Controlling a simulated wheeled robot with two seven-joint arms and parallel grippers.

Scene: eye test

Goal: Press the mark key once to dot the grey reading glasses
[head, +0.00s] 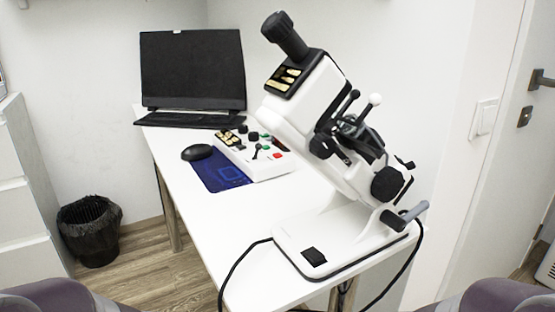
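A white lens-measuring instrument (315,90) stands tilted on its base (345,240) at the near right end of the table. Dark frames that look like the grey reading glasses (362,133) sit at its middle, partly hidden by its body and levers. One lever has a white ball (375,99), another a black ball (354,95). A grey handle (413,211) sticks out low on the right. A black square (314,256) is on the base's front. I cannot tell which part is the mark key. Neither gripper shows; purple-grey rounded shapes fill the bottom corners.
The white table (215,225) is bare at its near left. A control box (258,160) with coloured knobs, a blue mat (215,172), a black mouse (196,152) and a monitor (192,68) stand farther back. Black cables hang at the near edge. A bin (90,230) is left.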

